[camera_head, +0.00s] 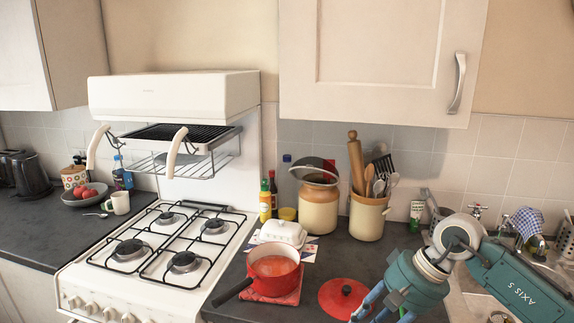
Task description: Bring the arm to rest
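My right arm comes in from the right edge, a teal and white arm reaching over the counter. Its gripper (378,312) is at the bottom edge, with blue finger parts pointing down beside the red lid. The fingertips run out of the frame, so I cannot tell whether it is open or shut. No object shows in it. My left arm and gripper are not in view. The washer under the counter is not in view.
A red lid (334,301) lies left of the gripper. A white stove (75,281) is left. A wall cabinet (380,45) hangs above.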

